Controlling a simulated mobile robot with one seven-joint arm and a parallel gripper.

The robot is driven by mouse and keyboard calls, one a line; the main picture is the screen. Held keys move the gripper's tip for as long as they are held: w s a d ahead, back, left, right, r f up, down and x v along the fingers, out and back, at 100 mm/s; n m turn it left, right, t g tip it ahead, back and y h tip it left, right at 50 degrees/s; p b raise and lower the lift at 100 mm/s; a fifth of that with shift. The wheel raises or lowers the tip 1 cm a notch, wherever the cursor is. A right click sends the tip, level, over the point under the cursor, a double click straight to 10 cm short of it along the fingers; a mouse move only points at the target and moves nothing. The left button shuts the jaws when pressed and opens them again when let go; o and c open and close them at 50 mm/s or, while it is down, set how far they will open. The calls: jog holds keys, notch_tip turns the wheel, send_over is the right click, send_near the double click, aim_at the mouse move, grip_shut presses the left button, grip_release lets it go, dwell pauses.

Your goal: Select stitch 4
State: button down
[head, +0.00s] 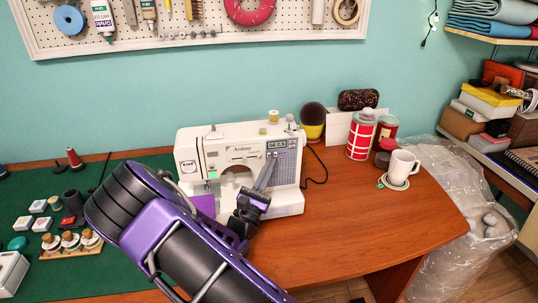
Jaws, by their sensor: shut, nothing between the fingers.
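A white sewing machine (194,153) stands on the wooden table. Its right-hand end carries a grey stitch panel (287,166) with a small lit display (277,145) at the top. The display's digits are too small to read for sure. My gripper (271,160) is shut and empty, its thin fingers pointing up at the left part of the panel, just below the display. I cannot tell whether the tips touch the panel. The fingers and wrist hide part of the panel and the machine's lower middle.
A green mat (115,180) with spools and small boxes covers the table's left. Right of the machine stand a red-and-white tin (361,134) and a white mug (402,165). A pegboard (190,25) hangs behind. The table's front right is clear.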

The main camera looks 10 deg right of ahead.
jog(key=shift+s, duration=0.35)
jog(key=shift+s+p, duration=0.85)
jog(key=shift+s, duration=1.65)
